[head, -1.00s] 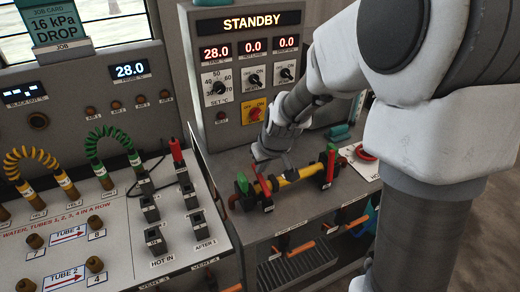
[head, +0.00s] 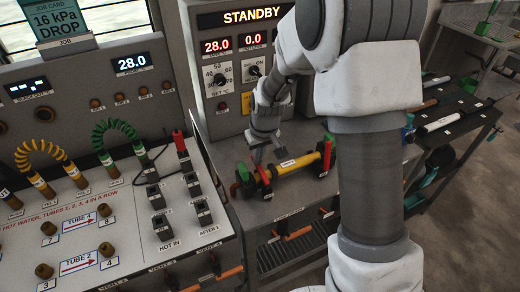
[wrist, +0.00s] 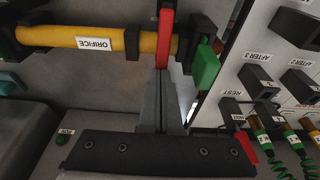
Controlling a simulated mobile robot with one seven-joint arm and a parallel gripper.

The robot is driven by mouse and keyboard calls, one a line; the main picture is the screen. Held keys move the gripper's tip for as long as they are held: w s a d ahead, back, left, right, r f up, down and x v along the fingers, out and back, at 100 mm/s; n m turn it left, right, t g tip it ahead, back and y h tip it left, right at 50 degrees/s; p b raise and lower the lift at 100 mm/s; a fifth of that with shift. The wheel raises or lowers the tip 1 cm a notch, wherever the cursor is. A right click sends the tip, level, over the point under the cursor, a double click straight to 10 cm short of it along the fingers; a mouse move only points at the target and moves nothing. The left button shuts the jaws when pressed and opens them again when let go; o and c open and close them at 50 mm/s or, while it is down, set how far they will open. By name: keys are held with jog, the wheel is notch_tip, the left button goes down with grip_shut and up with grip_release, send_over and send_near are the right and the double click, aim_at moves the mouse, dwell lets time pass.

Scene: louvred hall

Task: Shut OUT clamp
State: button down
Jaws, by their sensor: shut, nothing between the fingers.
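A yellow tube (head: 298,163) labelled ORIFICE lies across the grey bench, with a clamp at each end. The left clamp has a red lever (head: 263,176) beside a green part (head: 245,173). In the wrist view that red lever (wrist: 166,35) and green part (wrist: 206,68) are near the tube's right end. The other clamp's red lever (head: 327,154) is at the far end. No OUT label is readable. My gripper (wrist: 161,76) is shut and empty, its tips at the lower end of the near red lever. Contact is unclear. In the head view my gripper (head: 266,156) is just above that clamp.
A white panel (head: 120,215) with black sockets and coiled hoses stands close on the left. A control cabinet (head: 221,105) reading STANDBY rises behind the bench. A dark table (head: 465,120) with tools stands at right.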

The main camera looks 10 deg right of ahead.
jog(key=shift+w+a+f+b, duration=0.1)
jog(key=shift+w+f+b, duration=0.35)
jog(key=shift+f, duration=0.25)
jog(key=shift+w, duration=0.1)
jog(key=shift+r, duration=0.1)
jog(key=shift+s+d+r, duration=0.2)
jog(key=shift+s+r, duration=0.25)
jog(key=shift+s, duration=0.2)
